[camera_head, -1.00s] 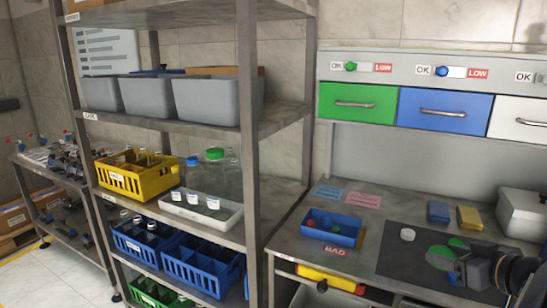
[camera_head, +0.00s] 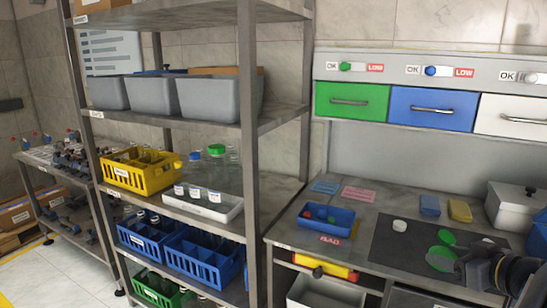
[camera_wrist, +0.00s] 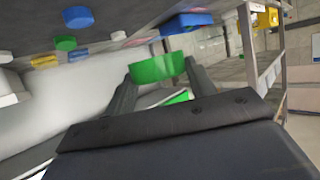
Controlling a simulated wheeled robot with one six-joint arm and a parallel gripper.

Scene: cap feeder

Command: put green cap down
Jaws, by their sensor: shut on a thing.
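My gripper (camera_head: 452,263) is shut on a green cap (camera_head: 439,259), over the dark mat (camera_head: 392,252) on the right-hand table. In the wrist view the same green cap (camera_wrist: 157,67) sits between my two fingers (camera_wrist: 158,76). I cannot tell whether it touches the mat. Another green cap (camera_head: 446,237) lies on the mat just behind it, and it also shows in the wrist view (camera_wrist: 65,43). A white cap (camera_head: 400,225) lies on the mat farther left. A blue cap (camera_wrist: 78,17) shows in the wrist view. My arm hides the mat's right part.
A blue bin (camera_head: 312,219) with small red and green pieces stands left of the mat, behind a red label (camera_head: 330,239). Blue (camera_head: 430,205) and yellow (camera_head: 460,211) blocks lie behind the mat, beside a grey lidded box (camera_head: 494,205). The mat's left part is clear.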

